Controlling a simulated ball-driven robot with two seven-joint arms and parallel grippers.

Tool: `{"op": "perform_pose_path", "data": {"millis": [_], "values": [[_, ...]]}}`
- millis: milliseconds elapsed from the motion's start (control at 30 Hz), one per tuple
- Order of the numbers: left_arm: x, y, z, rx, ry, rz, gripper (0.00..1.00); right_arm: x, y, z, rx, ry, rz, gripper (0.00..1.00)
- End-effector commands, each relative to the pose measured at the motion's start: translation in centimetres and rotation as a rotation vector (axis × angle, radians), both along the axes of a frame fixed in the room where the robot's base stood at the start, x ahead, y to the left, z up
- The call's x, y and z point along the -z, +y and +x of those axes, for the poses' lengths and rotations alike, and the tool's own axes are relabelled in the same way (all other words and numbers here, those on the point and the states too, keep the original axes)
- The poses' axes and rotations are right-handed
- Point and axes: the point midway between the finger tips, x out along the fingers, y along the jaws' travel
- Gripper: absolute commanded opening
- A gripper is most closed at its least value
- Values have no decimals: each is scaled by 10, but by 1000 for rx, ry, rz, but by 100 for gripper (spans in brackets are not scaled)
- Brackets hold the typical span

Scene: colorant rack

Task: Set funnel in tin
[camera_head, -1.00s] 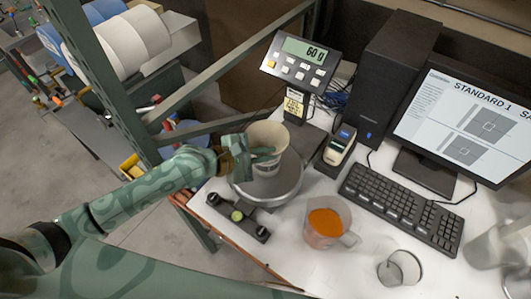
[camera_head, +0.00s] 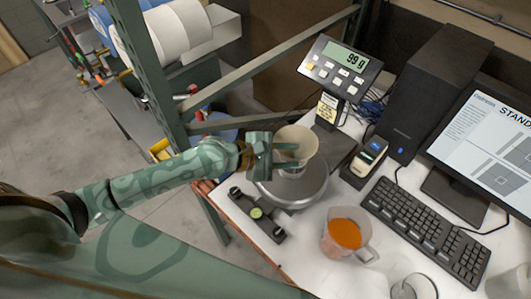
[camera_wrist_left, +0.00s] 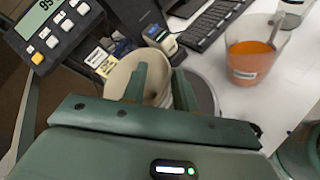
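The cream funnel (camera_head: 300,138) sits upright, wide mouth up, over the small pale tin (camera_head: 292,173) on the round metal scale plate (camera_head: 312,192). Only a little of the tin shows below the funnel, so its seat inside is hidden. My left gripper (camera_head: 290,155) is at the funnel's near side. In the left wrist view, the fingers (camera_wrist_left: 160,85) are apart with the funnel wall (camera_wrist_left: 118,75) near them; one finger reaches over the mouth and the other is by the right side. The scale display (camera_head: 346,57) reads 99 g. My right gripper is not in view.
A clear jug of orange liquid (camera_head: 345,234) stands right of the scale, with an empty glass (camera_head: 412,287) in front. A keyboard (camera_head: 425,231), label printer (camera_head: 364,162) and monitor (camera_head: 490,150) lie to the right. A green rack post (camera_head: 150,75) stands left.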

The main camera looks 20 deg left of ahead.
Motion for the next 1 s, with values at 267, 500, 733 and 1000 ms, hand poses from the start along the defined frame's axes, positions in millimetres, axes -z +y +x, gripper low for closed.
{"op": "perform_pose_path", "data": {"millis": [267,500,733,1000], "values": [[-24,50,-42,2,2,4,29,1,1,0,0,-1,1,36],[-36,71,-60,2,1,1,29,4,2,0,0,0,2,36],[-39,74,-62,2,0,-1,29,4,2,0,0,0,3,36],[-38,73,-62,2,0,-1,29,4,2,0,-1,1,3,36]]}}
